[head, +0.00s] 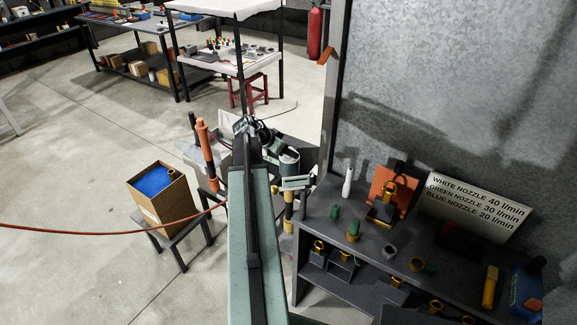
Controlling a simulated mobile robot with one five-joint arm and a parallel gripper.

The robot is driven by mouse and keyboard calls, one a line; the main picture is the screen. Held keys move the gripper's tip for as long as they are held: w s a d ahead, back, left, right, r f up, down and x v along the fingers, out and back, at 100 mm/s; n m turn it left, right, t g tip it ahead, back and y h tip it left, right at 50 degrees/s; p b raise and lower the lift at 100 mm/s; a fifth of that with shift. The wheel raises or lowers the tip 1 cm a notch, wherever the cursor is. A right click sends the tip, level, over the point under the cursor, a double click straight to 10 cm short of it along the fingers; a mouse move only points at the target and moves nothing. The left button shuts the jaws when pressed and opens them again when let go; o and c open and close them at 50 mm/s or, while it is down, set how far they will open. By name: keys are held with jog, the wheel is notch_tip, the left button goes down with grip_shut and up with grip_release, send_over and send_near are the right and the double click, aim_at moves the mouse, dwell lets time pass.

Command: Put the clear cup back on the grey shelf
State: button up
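My arm's pale green link runs up the middle of the view from the bottom edge. Its far end, with my gripper (262,133), is small and dark against dark things behind it; I cannot make out the fingers or anything between them. A grey, cup-like cylinder (289,162) shows just right of and below the gripper; I cannot tell whether it is the clear cup or whether the gripper touches it. The dark grey shelf (336,222) stands at the right, apart from the gripper. A small grey ring-shaped thing (390,251) sits on its top.
The shelf top carries a white nozzle (347,183), green nozzles (353,230), an orange stand (388,192) and a sign (474,207). A cardboard box (161,194) stands on a small table at left. A red hose (110,231) crosses the open floor.

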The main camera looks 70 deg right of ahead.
grip_shut()
jog(key=shift+r, duration=0.15)
jog(key=shift+s+r+p, duration=0.1)
jog(key=shift+r+p, duration=1.75)
jog(key=shift+p, duration=0.15)
jog(key=shift+r, duration=0.1)
notch_tip(320, 180, up, 7)
jog(key=p, duration=0.7)
